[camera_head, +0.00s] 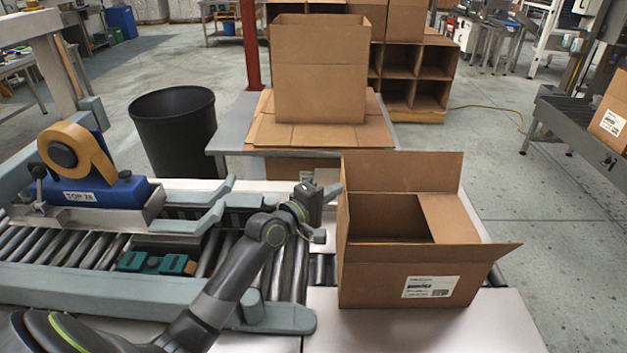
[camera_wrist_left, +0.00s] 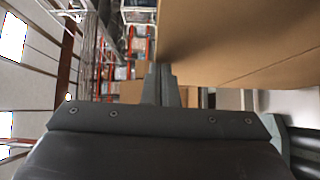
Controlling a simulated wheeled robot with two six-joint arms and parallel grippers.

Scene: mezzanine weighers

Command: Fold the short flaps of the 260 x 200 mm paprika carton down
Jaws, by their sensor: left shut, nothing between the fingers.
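The open paprika carton (camera_head: 385,285) stands on the metal surface at right of centre, with a white label on its front. Its right short flap (camera_head: 447,218) lies inward over the right of the opening. Its left short flap (camera_head: 344,212) stands up, seen nearly edge-on. The back long flap (camera_head: 405,170) stands up and the front long flap leans outward. My left gripper (camera_head: 331,190) is shut and empty at the outer side of the left flap; contact cannot be told. In the left wrist view the shut fingers (camera_wrist_left: 161,85) are beside a cardboard panel (camera_wrist_left: 245,45).
A blue tape dispenser (camera_head: 100,190) with brown tape and a green-grey frame stand over the rollers at left. A tall open carton (camera_head: 320,90) stands on flat cardboard on a table behind. A black bin (camera_head: 175,130) is on the floor.

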